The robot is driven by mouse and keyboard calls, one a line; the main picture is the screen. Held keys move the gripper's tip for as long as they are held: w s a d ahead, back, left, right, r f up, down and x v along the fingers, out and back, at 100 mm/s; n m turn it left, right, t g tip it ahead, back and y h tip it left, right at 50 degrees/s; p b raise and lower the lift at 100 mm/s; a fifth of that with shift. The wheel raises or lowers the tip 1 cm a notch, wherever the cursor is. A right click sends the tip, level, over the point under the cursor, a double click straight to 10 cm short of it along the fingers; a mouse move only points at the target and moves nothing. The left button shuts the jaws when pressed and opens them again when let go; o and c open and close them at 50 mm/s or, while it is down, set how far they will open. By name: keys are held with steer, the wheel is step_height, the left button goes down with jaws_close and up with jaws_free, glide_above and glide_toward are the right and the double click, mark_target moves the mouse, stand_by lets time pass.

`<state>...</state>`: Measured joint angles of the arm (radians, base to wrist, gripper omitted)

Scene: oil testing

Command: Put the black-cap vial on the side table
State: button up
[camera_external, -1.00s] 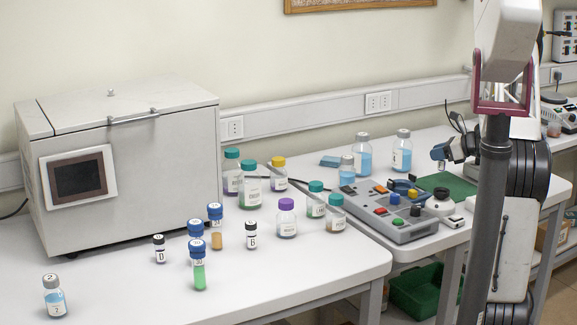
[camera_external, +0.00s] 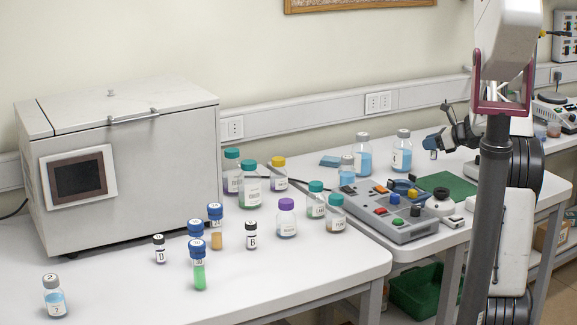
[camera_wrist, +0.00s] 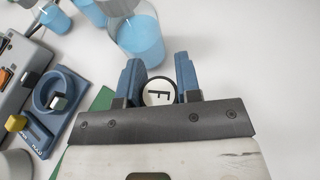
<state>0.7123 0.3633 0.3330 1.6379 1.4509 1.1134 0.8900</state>
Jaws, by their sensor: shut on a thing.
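My gripper (camera_external: 434,143) is over the right-hand table (camera_external: 440,247), with blue fingers. In the wrist view my gripper (camera_wrist: 159,88) is shut on a small vial (camera_wrist: 159,92), whose round white cap top bears an "F" and has a dark rim. Its body is hidden under the cap there. The held vial (camera_external: 433,155) looks small and partly hidden in the external view, and I cannot tell whether its base touches anything. Two other black-cap vials, marked "D" (camera_external: 159,250) and "B" (camera_external: 251,236), stand upright on the left table (camera_external: 120,300).
A blue-liquid bottle (camera_wrist: 138,38) stands just beyond my fingers. Another bottle (camera_external: 402,152) is close by. A grey button panel (camera_external: 400,209) and green mat (camera_external: 447,186) lie on the right-hand table. Blue-capped vials and coloured-cap bottles stand farther left.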

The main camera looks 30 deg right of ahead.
steer(key=shift+w+d+f, duration=0.1)
steer(key=shift+w+d, duration=0.3)
steer(key=shift+w, duration=0.3)
steer(key=shift+w+d, duration=0.4)
steer(key=shift+w, duration=0.25)
steer(key=shift+f, duration=0.1)
steer(key=shift+f, duration=1.65)
steer(key=shift+f, duration=0.15)
steer(key=o, duration=0.9)
steer(key=shift+s+r, duration=0.15)
steer(key=shift+r, duration=0.05)
steer(key=v, duration=1.1)
steer(key=shift+s+d+r, duration=0.1)
steer(key=shift+s+d, duration=0.15)
